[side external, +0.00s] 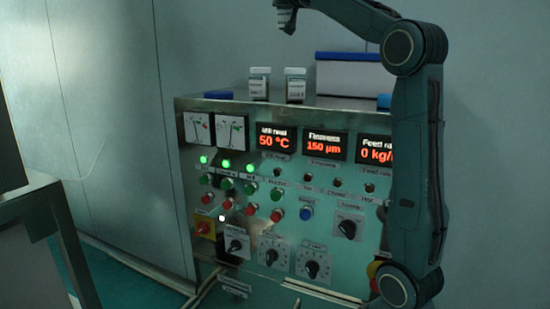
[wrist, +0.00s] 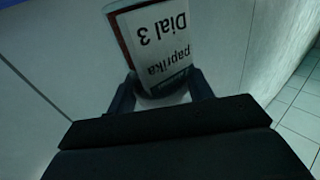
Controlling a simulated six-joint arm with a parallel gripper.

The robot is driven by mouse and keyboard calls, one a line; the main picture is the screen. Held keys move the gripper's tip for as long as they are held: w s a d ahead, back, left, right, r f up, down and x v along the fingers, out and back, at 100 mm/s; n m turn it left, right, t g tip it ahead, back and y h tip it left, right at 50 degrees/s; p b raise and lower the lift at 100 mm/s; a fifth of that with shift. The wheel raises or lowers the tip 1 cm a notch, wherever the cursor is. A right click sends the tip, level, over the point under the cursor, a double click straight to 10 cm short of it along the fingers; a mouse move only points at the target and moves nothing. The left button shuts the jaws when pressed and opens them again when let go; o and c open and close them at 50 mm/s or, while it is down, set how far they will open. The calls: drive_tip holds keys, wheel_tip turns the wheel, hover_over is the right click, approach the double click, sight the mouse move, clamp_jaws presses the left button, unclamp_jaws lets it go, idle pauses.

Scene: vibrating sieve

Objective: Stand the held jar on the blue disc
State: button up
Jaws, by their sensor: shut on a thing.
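The held jar (wrist: 160,45) fills the upper middle of the wrist view, with a white label that reads "paprika" and "Dial 3" upside down. My gripper (wrist: 160,92) is shut on it, one dark finger on each side. A flat blue piece (side external: 218,94), which looks like a disc, lies on the left end of the control cabinet's top. Another small blue piece (side external: 384,101) shows at the right, beside my arm. I cannot tell which is the blue disc.
Two labelled jars (side external: 259,84) (side external: 295,85) stand on the cabinet (side external: 190,160), between the blue pieces. The cabinet front carries displays, lamps, buttons and dials. The air above the left end is clear.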

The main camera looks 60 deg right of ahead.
drive_tip(key=w+a+f, duration=0.1)
drive_tip(key=w+f, duration=0.3)
drive_tip(key=w, duration=0.7)
hover_over(218, 92)
drive_tip(key=f, duration=0.5)
drive_tip(key=shift+s+a+f, duration=0.2)
drive_tip(key=shift+f, duration=0.05)
drive_tip(key=shift+f, duration=0.1)
drive_tip(key=shift+f, duration=1.85)
drive_tip(key=shift+f, duration=2.05)
drive_tip(key=shift+f, duration=0.1)
drive_tip(key=o, duration=1.1)
drive_tip(key=shift+a, duration=0.1)
